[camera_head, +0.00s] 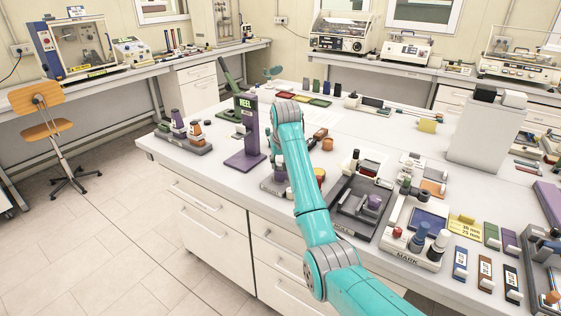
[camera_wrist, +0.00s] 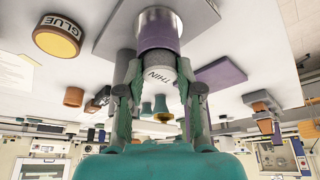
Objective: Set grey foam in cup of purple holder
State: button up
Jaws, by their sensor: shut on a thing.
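My gripper (camera_wrist: 158,68) is shut on a pale grey piece (camera_wrist: 160,72) marked THIN, which I take for the grey foam. A purple cylinder (camera_wrist: 158,37), seemingly the purple holder, stands in line with it just beyond my fingertips. The piece meets or overlaps the holder's end in the wrist view; I cannot tell whether it sits inside the cup. In the head view the purple holder (camera_head: 281,174) shows on a dark tray left of my arm.
A yellow jar marked GLUE (camera_wrist: 55,38) stands beside the tray. A tall purple HEEL stand (camera_head: 247,135) is left of my arm. Another tray (camera_head: 188,146) with several coloured pieces lies further left. A dark fixture (camera_head: 358,208) and the MARK device (camera_head: 408,250) stand at right.

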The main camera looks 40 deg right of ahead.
dwell(0.3)
jog(key=shift+r, duration=0.35)
jog(key=shift+d, duration=0.1)
dwell(0.5)
jog(key=shift+f, duration=0.4)
dwell(0.9)
jog(key=shift+r, duration=0.2)
jog(key=shift+r, duration=0.3)
dwell(0.5)
